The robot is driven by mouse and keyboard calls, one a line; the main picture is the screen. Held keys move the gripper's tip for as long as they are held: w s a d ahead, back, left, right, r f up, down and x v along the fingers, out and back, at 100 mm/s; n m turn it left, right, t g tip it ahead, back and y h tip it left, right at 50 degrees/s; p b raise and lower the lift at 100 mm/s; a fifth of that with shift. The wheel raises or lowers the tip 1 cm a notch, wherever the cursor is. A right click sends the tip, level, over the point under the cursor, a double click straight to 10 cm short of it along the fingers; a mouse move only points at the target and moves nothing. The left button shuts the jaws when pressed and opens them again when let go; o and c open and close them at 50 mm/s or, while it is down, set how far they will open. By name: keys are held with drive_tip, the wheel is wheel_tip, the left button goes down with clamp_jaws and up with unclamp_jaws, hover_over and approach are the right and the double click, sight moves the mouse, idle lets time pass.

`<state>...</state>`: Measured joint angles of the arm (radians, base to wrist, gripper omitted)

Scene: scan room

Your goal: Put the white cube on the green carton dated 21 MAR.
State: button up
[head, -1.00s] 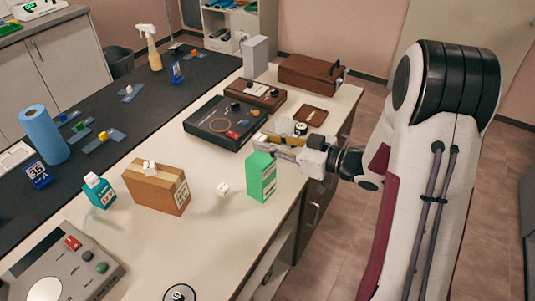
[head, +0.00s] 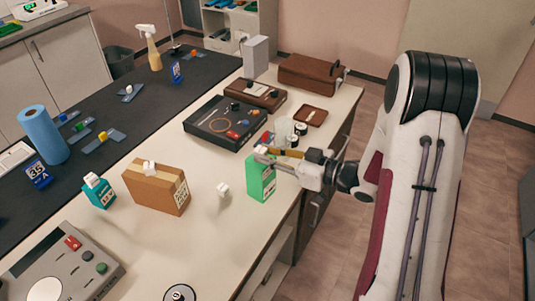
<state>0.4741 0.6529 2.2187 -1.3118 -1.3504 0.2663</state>
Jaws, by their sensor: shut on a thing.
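The green carton (head: 262,182) stands upright near the table's right edge; its date label is too small to read. My gripper (head: 264,156) is at its top, shut on a small white cube (head: 261,149). The cube is at the carton's top; I cannot tell if it touches. A teal carton (head: 99,194) stands at the left with a white cube (head: 92,180) on top.
A brown cardboard box (head: 157,187) with a white cube (head: 150,168) on top stands left of the green carton. Another white cube (head: 223,190) is between them. A black panel (head: 212,128) lies behind. A grey device (head: 55,265) is at front left.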

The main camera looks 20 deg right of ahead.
drive_tip(key=shift+f, duration=0.15)
drive_tip(key=o, duration=0.9)
drive_tip(key=shift+r, duration=0.2)
drive_tip(key=shift+v, duration=6)
